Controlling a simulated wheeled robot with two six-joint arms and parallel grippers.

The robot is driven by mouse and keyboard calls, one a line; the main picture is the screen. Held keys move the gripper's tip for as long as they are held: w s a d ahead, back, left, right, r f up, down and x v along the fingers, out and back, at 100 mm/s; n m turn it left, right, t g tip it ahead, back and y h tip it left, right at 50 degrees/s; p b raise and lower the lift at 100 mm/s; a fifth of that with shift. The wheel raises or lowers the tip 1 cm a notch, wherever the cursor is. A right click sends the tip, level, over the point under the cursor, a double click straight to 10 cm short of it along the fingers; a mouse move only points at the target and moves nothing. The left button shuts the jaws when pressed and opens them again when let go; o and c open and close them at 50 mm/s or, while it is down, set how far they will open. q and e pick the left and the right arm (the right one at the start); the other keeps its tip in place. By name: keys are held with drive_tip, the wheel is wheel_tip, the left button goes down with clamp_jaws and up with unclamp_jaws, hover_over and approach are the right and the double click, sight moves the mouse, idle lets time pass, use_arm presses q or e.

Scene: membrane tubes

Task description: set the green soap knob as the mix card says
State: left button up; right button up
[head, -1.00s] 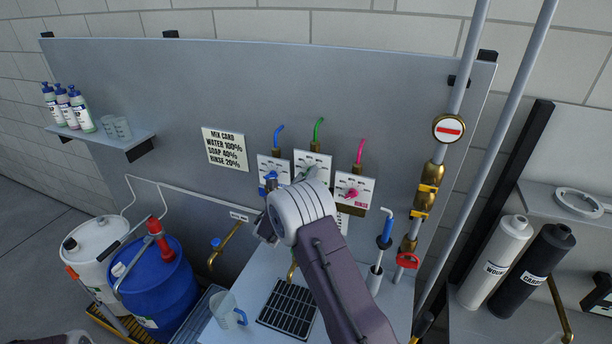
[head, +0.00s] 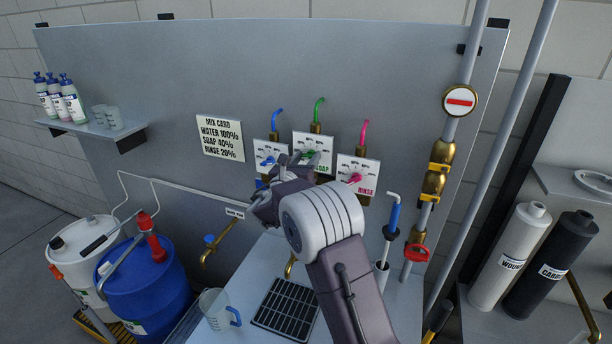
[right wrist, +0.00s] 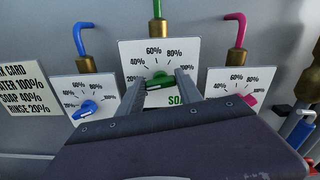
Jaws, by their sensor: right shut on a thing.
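The green soap knob (right wrist: 158,79) sits on the white SOAP panel (right wrist: 133,55), below a green hose. Its dial marks include 40%, 60% and 80%; the gripper covers part of the panel, and I cannot tell exactly where the knob points. My right gripper (right wrist: 160,83) has one finger on each side of the knob and is shut on it. In the head view this gripper (head: 298,162) is in front of the soap panel (head: 314,141) and hides the knob's lower part. The mix card (head: 220,138) reads WATER 100%, SOAP 40%, RINSE 20%. My left gripper is not in view.
The blue knob (right wrist: 87,108) on the left panel and the pink knob (right wrist: 250,99) on the RINSE panel are close on either side. Below are a dark grate (head: 286,308) and a measuring jug (head: 215,309). A pipe with a red valve handle (head: 416,253) stands right.

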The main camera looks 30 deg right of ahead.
drive_tip(key=m+b, duration=0.2)
drive_tip(key=b, duration=0.2)
drive_tip(key=m+b, duration=0.3)
drive_tip(key=b, duration=0.1)
drive_tip(key=m+b, duration=0.2)
drive_tip(key=b, duration=0.2)
drive_tip(key=shift+s+d+f+m, duration=0.15)
drive_tip(key=shift+f+m, duration=0.1)
drive_tip(key=shift+m, duration=0.15)
drive_tip(key=shift+r+m+b, duration=0.2)
drive_tip(key=shift+m+b, duration=0.9)
drive_tip(key=shift+b, duration=0.3)
drive_tip(key=o, duration=1.4)
drive_tip(key=b+v, duration=0.3)
drive_tip(key=v, duration=0.6)
